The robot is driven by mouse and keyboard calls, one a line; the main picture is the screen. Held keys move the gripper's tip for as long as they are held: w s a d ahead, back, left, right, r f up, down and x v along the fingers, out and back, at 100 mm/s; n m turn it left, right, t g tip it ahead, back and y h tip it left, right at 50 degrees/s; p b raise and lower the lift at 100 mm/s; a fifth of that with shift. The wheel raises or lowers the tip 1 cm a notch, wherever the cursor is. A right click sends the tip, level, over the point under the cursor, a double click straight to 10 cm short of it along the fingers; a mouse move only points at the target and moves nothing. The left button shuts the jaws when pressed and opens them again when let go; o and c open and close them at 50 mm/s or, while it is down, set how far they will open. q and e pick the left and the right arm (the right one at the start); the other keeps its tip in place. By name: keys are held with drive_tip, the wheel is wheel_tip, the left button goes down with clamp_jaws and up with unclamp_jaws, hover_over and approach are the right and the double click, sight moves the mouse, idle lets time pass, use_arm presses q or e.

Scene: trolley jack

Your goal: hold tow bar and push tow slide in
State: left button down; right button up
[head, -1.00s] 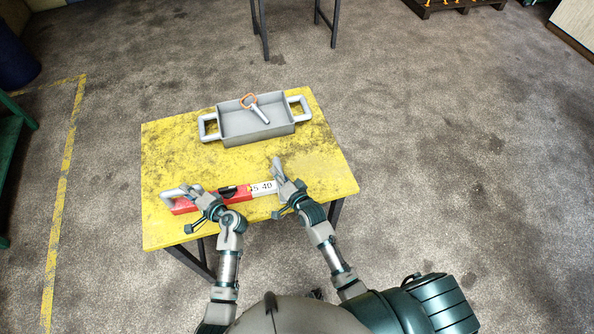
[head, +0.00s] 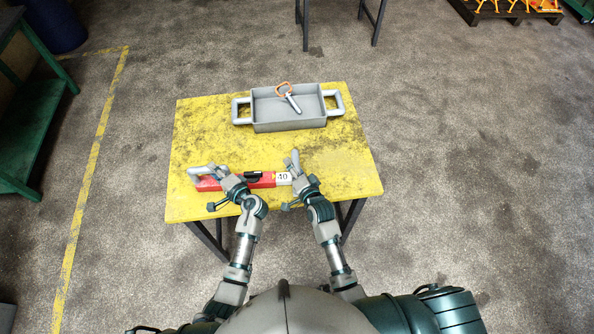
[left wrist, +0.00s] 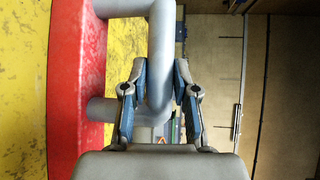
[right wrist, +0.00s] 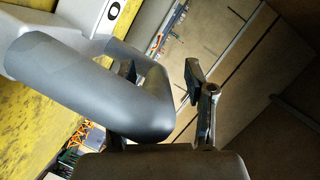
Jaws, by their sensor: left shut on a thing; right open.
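The tow bar (head: 207,184) lies along the front of the yellow table, a red body with a grey handle at its left end. My left gripper (head: 228,181) is shut on a grey bar handle on the red body, seen between its fingers in the left wrist view (left wrist: 161,75). My right gripper (head: 297,172) is open at the slide's outer end. In the right wrist view, the slide's thick grey handle (right wrist: 100,90) lies partly between the spread fingers and hides much of one.
A grey tray (head: 290,126) with two side handles stands at the back of the yellow table (head: 345,160). It holds a pin (head: 292,102) with an orange ring. The table's right part is clear. A green bench (head: 30,150) stands at the far left.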

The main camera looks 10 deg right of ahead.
use_arm(q)
drive_tip(key=shift+s+f, duration=0.15)
drive_tip(key=shift+f, duration=0.35)
use_arm(e)
drive_tip(key=v, duration=1.2)
use_arm(q)
drive_tip(key=c, duration=1.1)
unclamp_jaws()
drive_tip(key=o, duration=0.3)
drive_tip(key=shift+w, duration=0.25)
use_arm(e)
drive_tip(key=shift+w+f, duration=0.15)
drive_tip(key=shift+w, duration=0.05)
use_arm(q)
drive_tip(key=shift+r, duration=0.15)
